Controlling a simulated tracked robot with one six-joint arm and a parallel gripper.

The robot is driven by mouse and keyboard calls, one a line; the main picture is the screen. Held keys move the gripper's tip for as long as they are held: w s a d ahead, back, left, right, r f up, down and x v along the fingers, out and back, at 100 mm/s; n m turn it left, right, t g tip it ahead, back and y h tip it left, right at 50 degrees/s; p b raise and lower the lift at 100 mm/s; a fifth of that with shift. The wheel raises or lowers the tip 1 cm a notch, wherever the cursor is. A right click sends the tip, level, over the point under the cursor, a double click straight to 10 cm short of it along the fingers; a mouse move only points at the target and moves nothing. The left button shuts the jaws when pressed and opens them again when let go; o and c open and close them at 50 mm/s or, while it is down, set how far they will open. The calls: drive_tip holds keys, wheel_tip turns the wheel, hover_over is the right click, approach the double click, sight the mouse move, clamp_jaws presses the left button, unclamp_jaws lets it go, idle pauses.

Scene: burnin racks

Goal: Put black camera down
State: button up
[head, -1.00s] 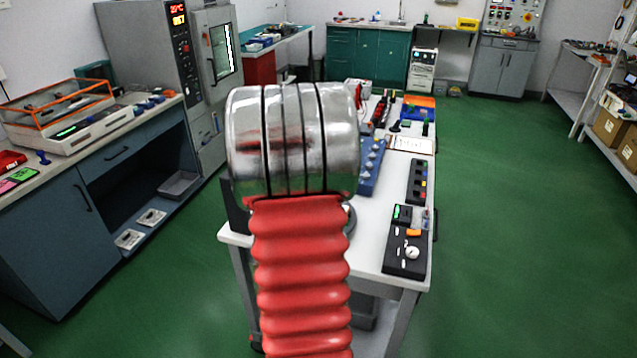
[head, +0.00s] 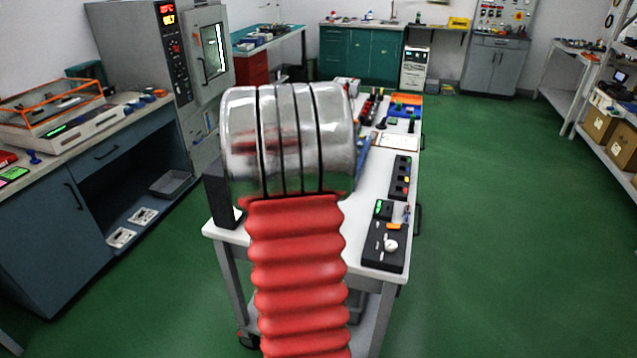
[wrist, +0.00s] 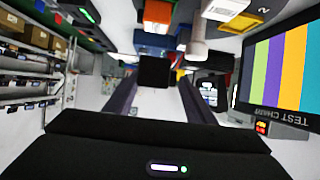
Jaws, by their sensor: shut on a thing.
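A small black box-like thing, which I take for the black camera (wrist: 156,69), sits between the far ends of my two grey fingers in the wrist view. My gripper (wrist: 156,84) is shut on it. The camera and my gripper cannot be made out in the head view, where my red ribbed arm and its silver joint cover the middle. The white cart (head: 372,290) stands behind my arm, its near left top mostly hidden. A dark upright block (head: 218,192) shows just left of the silver joint; I cannot tell what it is.
The cart's right side holds a black panel (head: 386,240) with small parts and a black strip (head: 400,178) with coloured buttons. A test chart screen (wrist: 280,62) is close on the right in the wrist view. Green floor (head: 490,220) is clear right of the cart.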

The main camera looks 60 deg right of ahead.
drive_tip(key=w+a+f+n+t+y, duration=0.2)
drive_tip(key=w+a+n+t+y, duration=0.45)
drive_tip(key=w+a, duration=1.7)
drive_tip(key=w+a+n+t+y, duration=0.2)
drive_tip(key=a+n+y, duration=0.1)
drive_tip(key=a, duration=1.4)
drive_tip(key=w+a+n+t+y, duration=0.2)
drive_tip(key=a+n, duration=0.4)
drive_tip(key=a, duration=1.1)
drive_tip(key=shift+w+a+r+y, duration=0.35)
drive_tip(key=shift+w+y, duration=0.2)
drive_tip(key=shift+w, duration=0.2)
drive_tip(key=shift+s+n, duration=0.15)
drive_tip(key=shift+n, duration=0.1)
